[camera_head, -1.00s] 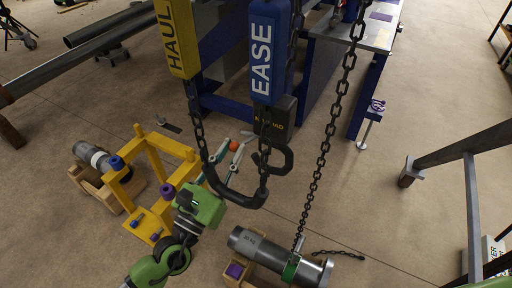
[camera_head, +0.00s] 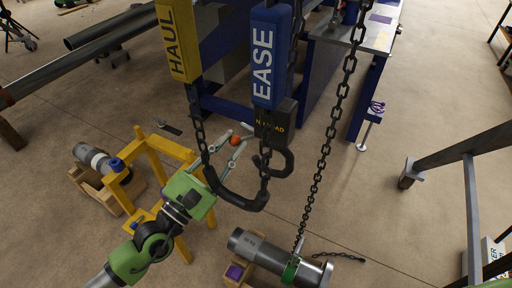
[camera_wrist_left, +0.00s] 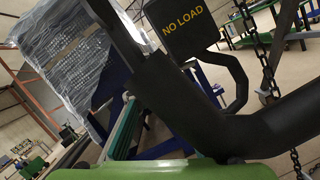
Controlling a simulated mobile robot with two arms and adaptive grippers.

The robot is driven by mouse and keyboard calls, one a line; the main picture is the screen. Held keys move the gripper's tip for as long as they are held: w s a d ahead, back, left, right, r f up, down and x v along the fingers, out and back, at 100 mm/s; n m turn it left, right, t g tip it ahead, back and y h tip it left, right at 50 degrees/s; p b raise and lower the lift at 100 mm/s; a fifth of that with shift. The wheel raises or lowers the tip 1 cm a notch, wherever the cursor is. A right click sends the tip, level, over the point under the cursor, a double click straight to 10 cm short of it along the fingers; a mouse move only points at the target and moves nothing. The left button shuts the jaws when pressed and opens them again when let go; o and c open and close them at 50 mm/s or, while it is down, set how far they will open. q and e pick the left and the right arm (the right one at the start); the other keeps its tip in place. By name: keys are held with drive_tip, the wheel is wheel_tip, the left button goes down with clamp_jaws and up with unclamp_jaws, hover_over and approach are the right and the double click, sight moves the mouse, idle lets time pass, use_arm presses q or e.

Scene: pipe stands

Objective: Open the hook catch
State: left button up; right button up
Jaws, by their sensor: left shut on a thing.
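A black hook (camera_head: 288,163) hangs under a dark block marked NO LOAD (camera_head: 275,122); the block also shows large in the left wrist view (camera_wrist_left: 183,25). My left gripper (camera_head: 236,141) reaches up from the lower left, behind the black curved bar (camera_head: 238,199) in the picture. Its two fingers are closed around a small orange-red knob (camera_head: 235,141), left of the NO LOAD block. I cannot tell whether the knob belongs to the hook's catch. In the left wrist view a thick dark bar hides the fingertips. My right gripper is out of view.
Yellow HAUL (camera_head: 177,40) and blue EASE (camera_head: 270,55) grips hang above, with chains close by. Another chain (camera_head: 322,150) runs down to a grey cylinder (camera_head: 270,255). A yellow frame (camera_head: 165,148) stands left; a blue bench (camera_head: 365,95) stands behind.

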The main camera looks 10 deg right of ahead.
use_arm(q)
drive_tip(key=shift+d, duration=0.1)
drive_tip(key=m, duration=0.1)
drive_tip(key=r+m+g+p, duration=0.1)
drive_tip(key=m, duration=0.1)
drive_tip(key=shift+s+d+r+h, duration=0.15)
drive_tip(key=shift+s+h, duration=0.05)
drive_tip(key=shift+h, duration=0.2)
drive_tip(key=o, duration=2.7)
drive_tip(key=shift+d, duration=0.1)
